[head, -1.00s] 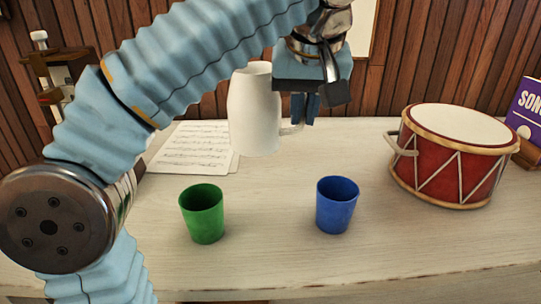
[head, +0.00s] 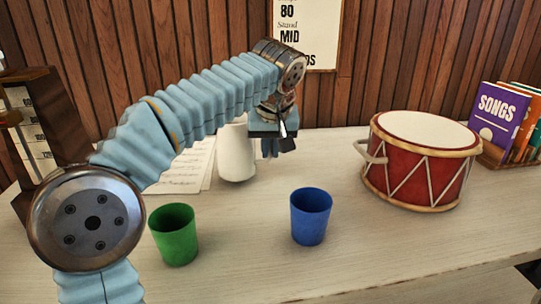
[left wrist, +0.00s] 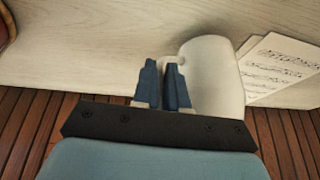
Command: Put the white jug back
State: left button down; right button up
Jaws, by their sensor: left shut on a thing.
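The white jug (head: 236,158) is upright at the back of the table, just right of the sheet music. My left gripper (head: 270,150) is at its right side, fingers pointing down and shut on its handle, which the fingers mostly hide. In the left wrist view the jug (left wrist: 214,72) is right of the closed fingers (left wrist: 163,84). I cannot tell whether its base touches the table. My right gripper is not in view.
A green cup (head: 174,234) and a blue cup (head: 310,216) stand in front on the table. A red drum (head: 418,165) is at the right, with books (head: 497,115) behind it. Sheet music (head: 190,172) lies left of the jug. The tabletop between jug and drum is clear.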

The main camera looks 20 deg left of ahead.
pick_arm(q)
jog(key=shift+s+f, duration=0.1)
jog(key=shift+f, duration=0.75)
jog(key=shift+f, duration=0.15)
jog(key=c, duration=1.2)
grip_release()
jog(key=shift+o, duration=0.2)
jog(key=shift+r, duration=0.2)
jog(key=p+v, duration=0.1)
jog(key=v, duration=1.1)
jog(key=shift+p, duration=0.35)
jog(key=shift+d, duration=0.1)
